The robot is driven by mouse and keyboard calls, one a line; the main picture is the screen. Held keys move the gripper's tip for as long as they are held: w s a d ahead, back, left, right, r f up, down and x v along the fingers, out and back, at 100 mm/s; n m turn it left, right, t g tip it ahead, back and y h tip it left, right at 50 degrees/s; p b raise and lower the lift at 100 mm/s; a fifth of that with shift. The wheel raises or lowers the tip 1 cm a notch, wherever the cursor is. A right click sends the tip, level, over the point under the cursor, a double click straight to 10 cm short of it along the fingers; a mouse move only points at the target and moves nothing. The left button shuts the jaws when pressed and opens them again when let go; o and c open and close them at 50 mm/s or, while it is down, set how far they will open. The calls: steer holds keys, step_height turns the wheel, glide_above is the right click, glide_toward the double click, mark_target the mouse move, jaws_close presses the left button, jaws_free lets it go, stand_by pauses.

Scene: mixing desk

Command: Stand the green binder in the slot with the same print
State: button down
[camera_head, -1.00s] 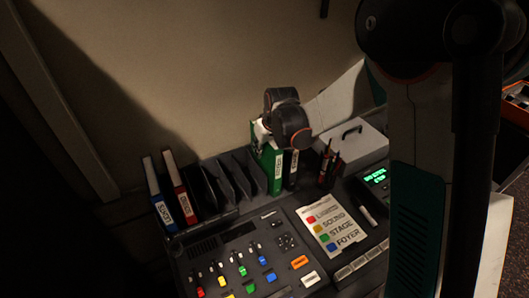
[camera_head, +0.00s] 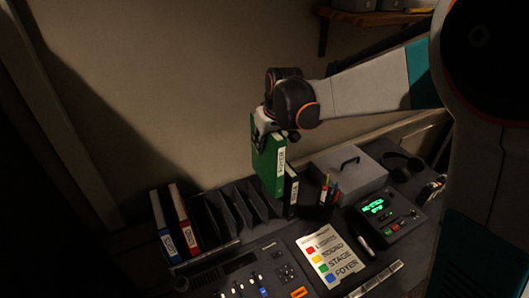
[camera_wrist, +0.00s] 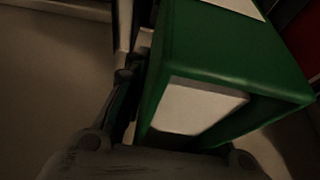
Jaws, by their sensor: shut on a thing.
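The green binder (camera_head: 266,166) is upright and slightly tilted in the head view, with a white printed label on its spine. My gripper (camera_head: 264,128) is shut on its upper part and holds it above the right end of the slot rack (camera_head: 232,214). In the wrist view the green binder (camera_wrist: 215,70) fills the right half, close to the gripper fingers (camera_wrist: 130,100). The rack has several dark dividers with empty slots in the middle. I cannot read any prints on the slots, and the binder's lower end is partly against the rack from this view.
A blue binder (camera_head: 163,226) and a red binder (camera_head: 184,216) stand at the rack's left. A black binder (camera_head: 291,192) stands right of the green one. A pen cup (camera_head: 318,207), a grey box (camera_head: 348,171) and a printed card (camera_head: 331,252) lie to the right.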

steer(key=s+a+f+p, duration=0.2)
steer(key=s+a+p, duration=0.1)
steer(key=a, duration=0.5)
steer(key=s+a+f+p, duration=0.1)
steer(key=s+a+p, duration=0.25)
steer(key=a, duration=0.45)
step_height(320, 180, down, 12)
steer(key=b, duration=0.8)
steer(key=shift+s+f, duration=0.25)
stand_by(0.5)
steer(key=shift+f+b, duration=0.3)
steer(key=shift+b, duration=0.3)
stand_by(1.4)
steer(key=c, duration=1.2)
jaws_free()
steer(key=shift+c, duration=0.2)
